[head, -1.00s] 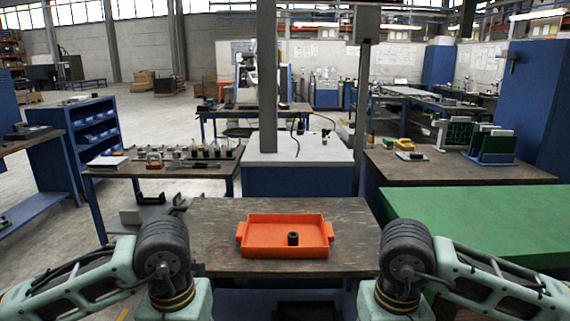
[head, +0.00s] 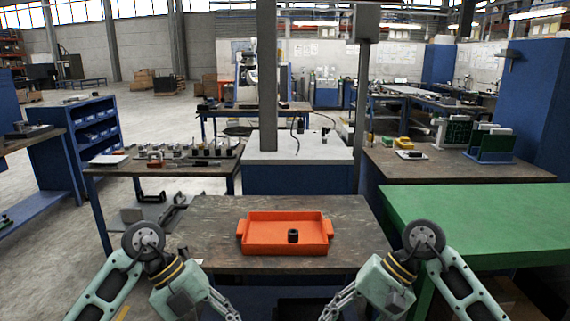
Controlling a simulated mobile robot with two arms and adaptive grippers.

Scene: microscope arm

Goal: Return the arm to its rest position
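My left gripper (head: 228,312) is at the bottom edge, left of centre, in front of the near wooden table (head: 215,225). My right gripper (head: 330,312) is at the bottom edge, right of centre. Both point down and inward and are partly cut off, so I cannot tell whether their fingers are open or shut. Neither touches the orange tray (head: 262,218) on the table. A small dark cylinder (head: 293,236) stands in the tray. A white upright device (head: 247,72), perhaps the microscope or its arm, stands far back, partly hidden by a grey column.
A green-topped table (head: 480,215) is at the right. A bench with small parts (head: 165,165) is at the left, and a white-topped blue cabinet (head: 300,165) stands behind the tray. A grey column (head: 267,80) rises from it. The tabletop around the tray is clear.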

